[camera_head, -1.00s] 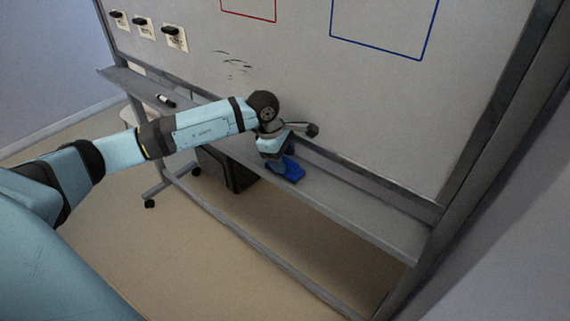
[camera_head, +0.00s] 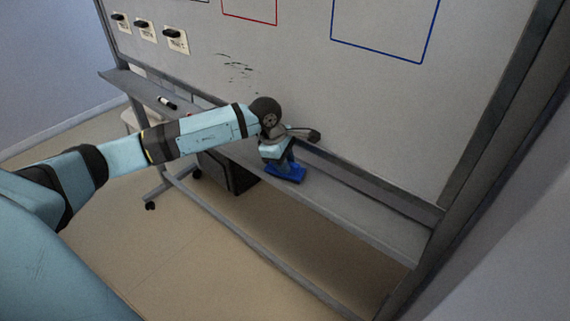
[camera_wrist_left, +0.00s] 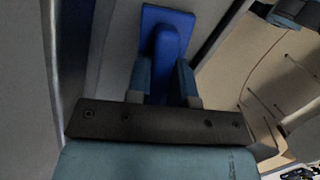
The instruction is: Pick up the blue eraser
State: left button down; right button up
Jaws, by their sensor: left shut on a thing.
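The blue eraser (camera_head: 288,174) is at the whiteboard's grey tray, with a flat base and a raised grip. My left gripper (camera_head: 284,162) comes down on it from above and is shut on its grip. In the left wrist view the eraser (camera_wrist_left: 166,36) shows its raised grip between the two fingers of my left gripper (camera_wrist_left: 162,80). I cannot tell whether the eraser still touches the tray. My right gripper is not in view.
The grey tray (camera_head: 350,206) runs along the foot of the whiteboard (camera_head: 330,110). A marker (camera_head: 167,103) lies on it at the left. Black marks (camera_head: 238,66) show on the board. A dark box (camera_head: 232,172) stands below the tray.

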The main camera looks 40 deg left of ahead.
pick_arm(q)
jog(key=shift+w+r, duration=0.1)
jog(key=shift+r, duration=0.5)
jog(key=shift+s+a+r+b, duration=0.1)
jog(key=shift+s+r+b, duration=0.2)
jog(key=shift+r, duration=0.15)
jog(key=shift+s+r+b, duration=0.15)
jog(key=shift+r+b, duration=0.1)
jog(key=shift+r, duration=0.2)
jog(key=s+a+b, duration=0.1)
jog(key=s+b, duration=0.2)
jog(key=s, duration=1.4)
jog(key=shift+a, duration=0.15)
jog(key=shift+s+r, duration=0.1)
